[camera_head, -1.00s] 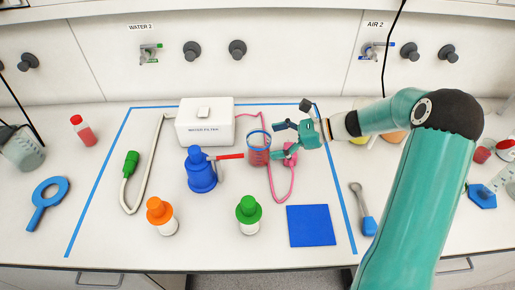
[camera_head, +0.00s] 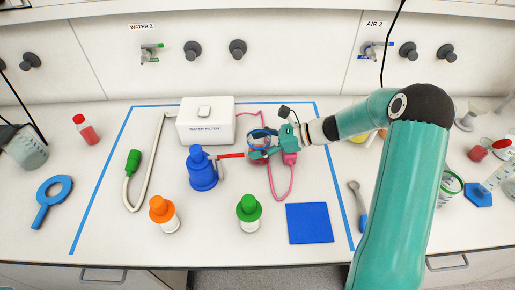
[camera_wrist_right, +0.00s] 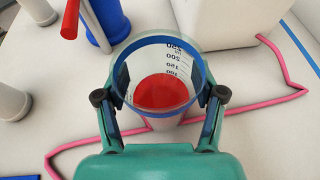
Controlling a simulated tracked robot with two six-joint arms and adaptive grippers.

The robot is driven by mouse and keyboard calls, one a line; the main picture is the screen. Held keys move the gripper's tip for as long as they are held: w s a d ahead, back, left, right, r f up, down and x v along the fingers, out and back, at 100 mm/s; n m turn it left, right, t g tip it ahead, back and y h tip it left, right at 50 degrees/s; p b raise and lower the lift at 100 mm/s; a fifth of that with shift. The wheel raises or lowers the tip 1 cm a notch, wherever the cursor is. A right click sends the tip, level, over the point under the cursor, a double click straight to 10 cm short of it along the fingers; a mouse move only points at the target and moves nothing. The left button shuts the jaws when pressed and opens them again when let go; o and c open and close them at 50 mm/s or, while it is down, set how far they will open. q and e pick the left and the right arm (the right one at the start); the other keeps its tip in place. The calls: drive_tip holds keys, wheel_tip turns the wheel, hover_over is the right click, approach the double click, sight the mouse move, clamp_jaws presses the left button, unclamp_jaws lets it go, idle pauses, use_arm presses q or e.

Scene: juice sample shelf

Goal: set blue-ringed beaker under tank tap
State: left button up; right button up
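The blue-ringed beaker (camera_head: 258,156) stands upright on the table, with red liquid in it. In the right wrist view the beaker (camera_wrist_right: 165,95) shows from above, its blue ring at the rim. My right gripper (camera_head: 262,150) has its fingers on both sides of it. The fingers (camera_wrist_right: 163,88) lie close along the glass; whether they press on it I cannot tell. The blue tank (camera_head: 202,172) stands left of the beaker, and its red tap (camera_head: 230,156) points toward the beaker. My left gripper is not in view.
The white water filter box (camera_head: 205,125) stands behind, with a pink hose (camera_head: 291,185) curving close right of the beaker. A blue square mat (camera_head: 309,223) lies front right. A green-ringed beaker (camera_head: 450,188) stands far right.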

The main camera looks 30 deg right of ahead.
drive_tip(key=c, duration=0.7)
drive_tip(key=shift+r, duration=0.2)
